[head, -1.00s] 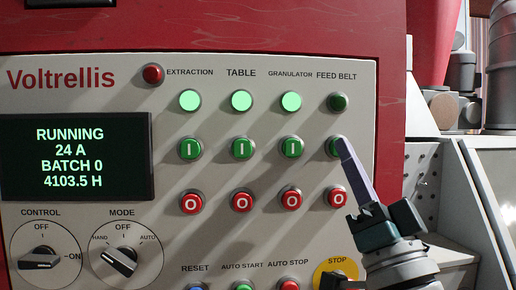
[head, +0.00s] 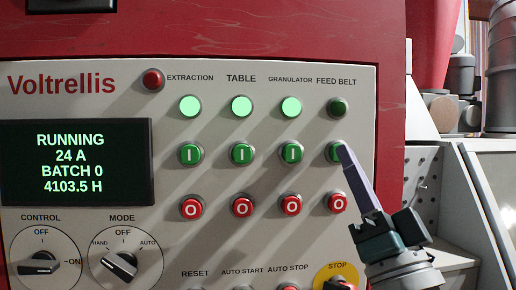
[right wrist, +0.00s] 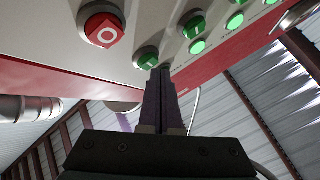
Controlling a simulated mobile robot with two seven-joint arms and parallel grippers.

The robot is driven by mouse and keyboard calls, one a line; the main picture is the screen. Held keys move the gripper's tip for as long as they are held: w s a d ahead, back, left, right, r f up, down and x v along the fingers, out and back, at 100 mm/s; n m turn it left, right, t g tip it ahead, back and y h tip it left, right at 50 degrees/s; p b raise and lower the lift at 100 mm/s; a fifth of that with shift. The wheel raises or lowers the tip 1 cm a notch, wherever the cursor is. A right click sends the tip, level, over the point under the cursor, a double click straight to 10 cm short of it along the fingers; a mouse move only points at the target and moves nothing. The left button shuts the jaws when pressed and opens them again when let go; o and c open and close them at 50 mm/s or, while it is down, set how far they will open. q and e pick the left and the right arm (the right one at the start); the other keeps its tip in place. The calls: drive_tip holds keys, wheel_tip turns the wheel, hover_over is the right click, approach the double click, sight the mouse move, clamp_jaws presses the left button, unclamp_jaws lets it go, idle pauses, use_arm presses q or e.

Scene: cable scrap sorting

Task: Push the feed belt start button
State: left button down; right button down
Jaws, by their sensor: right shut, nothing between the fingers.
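The panel's feed belt start button (head: 333,152) is green, in the right-hand column under the FEED BELT label, partly hidden by my fingertips. My right gripper (head: 343,150) is shut and empty, with its tips at the button's right side. In the right wrist view the shut fingers (right wrist: 160,72) end close beside the green button (right wrist: 146,58); I cannot tell whether they touch or press it. The feed belt lamp (head: 338,107) above is dark. My left gripper is not in view.
The red feed belt stop button (head: 337,203) lies just below. Lit lamps and other green start buttons (head: 292,153) stand to the left. The display (head: 76,162) reads RUNNING. A yellow-backed STOP button (head: 337,285) is at the lower edge.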

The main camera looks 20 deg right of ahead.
drive_tip(key=shift+s, duration=0.3)
drive_tip(key=s+p, duration=0.1)
drive_tip(key=s, duration=0.1)
drive_tip(key=s+a+p, duration=0.1)
drive_tip(key=s, duration=0.2)
drive_tip(key=shift+a+p, duration=0.15)
drive_tip(key=shift+p, duration=0.15)
drive_tip(key=shift+w, duration=0.1)
idle(0.5)
